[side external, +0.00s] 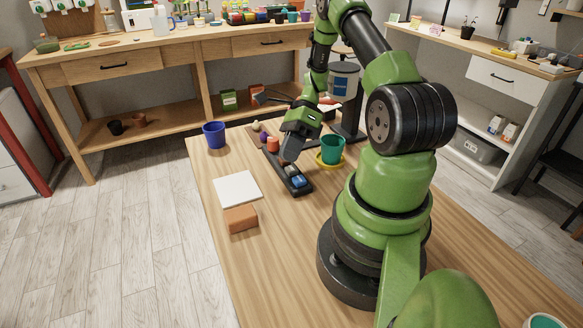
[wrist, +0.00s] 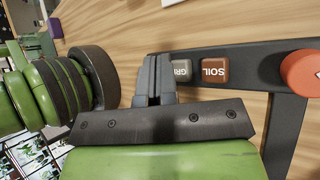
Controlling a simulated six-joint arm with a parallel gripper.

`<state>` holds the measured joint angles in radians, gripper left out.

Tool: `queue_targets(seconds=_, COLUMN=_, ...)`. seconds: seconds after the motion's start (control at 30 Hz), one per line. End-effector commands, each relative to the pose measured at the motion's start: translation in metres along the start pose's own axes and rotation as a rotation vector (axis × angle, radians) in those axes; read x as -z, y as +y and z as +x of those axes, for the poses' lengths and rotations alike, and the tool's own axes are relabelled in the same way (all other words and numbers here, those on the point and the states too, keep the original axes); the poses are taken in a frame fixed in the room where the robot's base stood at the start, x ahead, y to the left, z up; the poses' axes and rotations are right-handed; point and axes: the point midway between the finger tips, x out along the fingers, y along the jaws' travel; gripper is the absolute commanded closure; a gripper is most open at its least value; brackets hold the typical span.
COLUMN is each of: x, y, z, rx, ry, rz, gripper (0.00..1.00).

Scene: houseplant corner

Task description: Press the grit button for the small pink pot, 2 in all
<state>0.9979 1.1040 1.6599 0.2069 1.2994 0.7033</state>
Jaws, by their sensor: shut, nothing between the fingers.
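The button panel (side external: 304,191) is a dark strip on the wooden table. In the wrist view it carries a grey button (wrist: 181,69) reading "GRI", with its edge hidden by my fingers, and a brown SOIL button (wrist: 214,70). My gripper (side external: 286,160) is shut and empty, pointing down at the panel. In the wrist view its fingertips (wrist: 155,60) overlap the grit button's edge; I cannot tell whether they touch it. A teal pot (side external: 332,149) stands on a yellow saucer (side external: 321,162) near the dispenser. I cannot make out a small pink pot.
A blue button (side external: 299,181) is at the near end in the side view. A canister dispenser (side external: 344,82) stands behind.

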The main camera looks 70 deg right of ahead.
Motion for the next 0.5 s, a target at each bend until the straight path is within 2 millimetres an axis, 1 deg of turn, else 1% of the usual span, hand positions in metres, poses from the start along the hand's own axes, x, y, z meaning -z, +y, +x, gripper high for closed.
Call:
queue_targets(seconds=0.23, x=-0.002, y=0.002, z=-0.003, rx=0.001, ry=0.001, rz=-0.001, gripper=1.0)
queue_targets(seconds=0.5, x=-0.016, y=0.015, z=-0.022, rx=0.003, ry=0.0, rz=-0.002, gripper=1.0)
